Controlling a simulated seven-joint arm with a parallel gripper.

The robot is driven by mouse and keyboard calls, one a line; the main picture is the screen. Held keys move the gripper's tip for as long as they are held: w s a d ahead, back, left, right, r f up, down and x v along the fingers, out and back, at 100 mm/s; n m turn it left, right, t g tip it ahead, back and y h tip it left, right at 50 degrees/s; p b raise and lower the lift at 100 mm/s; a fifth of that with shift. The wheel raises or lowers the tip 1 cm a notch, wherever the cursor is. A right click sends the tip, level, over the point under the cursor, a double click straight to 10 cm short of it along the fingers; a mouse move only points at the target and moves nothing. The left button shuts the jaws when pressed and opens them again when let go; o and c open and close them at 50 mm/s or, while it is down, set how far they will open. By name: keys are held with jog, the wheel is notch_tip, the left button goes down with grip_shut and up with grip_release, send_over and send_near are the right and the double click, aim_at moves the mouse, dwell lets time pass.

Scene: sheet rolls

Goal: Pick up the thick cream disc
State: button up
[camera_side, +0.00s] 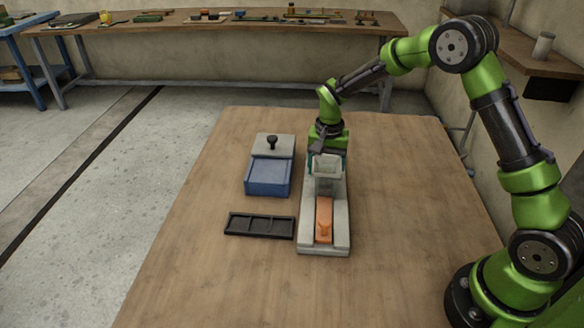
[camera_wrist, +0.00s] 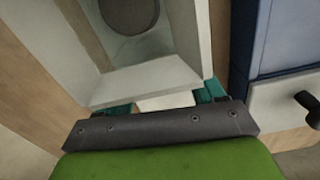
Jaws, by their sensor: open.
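I cannot make out the thick cream disc for certain in either view. My gripper (camera_side: 327,158) is at the far side of the grey hopper (camera_side: 326,171), pointing down, with most of its fingers hidden behind it. In the wrist view, the teal fingers of my gripper (camera_wrist: 163,102) are apart beside the hopper wall (camera_wrist: 150,80). A pale patch (camera_wrist: 168,102) shows between them; I cannot tell whether it is a disc or part of the fixture. A dark round shape (camera_wrist: 128,12) lies inside the hopper.
The hopper stands on a long grey base (camera_side: 309,237) with an orange slider (camera_side: 324,218) in front. To the left are a blue box (camera_side: 267,178), a grey block with a black knob (camera_side: 272,142), and a black compartment tray (camera_side: 260,225). The table (camera_side: 420,200) is clear at right.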

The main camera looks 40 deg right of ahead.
jog(key=shift+f, duration=0.1)
jog(key=c, duration=1.1)
notch_tip(320, 180, up, 16)
jog(key=r, duration=0.1)
jog(key=s+a+f+n, duration=0.1)
jog(key=s+a+n, duration=0.1)
jog(key=s+n, duration=0.8)
jog(key=w+m, duration=0.1)
jog(key=w+d+m, duration=0.1)
jog(key=w, duration=0.1)
jog(key=w+m, duration=0.1)
jog(key=w, duration=0.1)
jog(key=shift+w+d+f, duration=0.1)
jog(key=shift+w+d, duration=0.15)
jog(key=shift+w+d+r+m, duration=0.1)
jog(key=shift+w+r+m, duration=0.25)
jog(key=shift+w+m, duration=0.6)
jog(key=shift+w+d+r+m, duration=0.1)
jog(key=shift+w+r+m, duration=0.4)
jog(key=shift+m, duration=0.9)
jog(key=shift+w+d+r+m, duration=0.1)
jog(key=shift+w+r+m, duration=0.15)
jog(key=shift+w+m, duration=0.75)
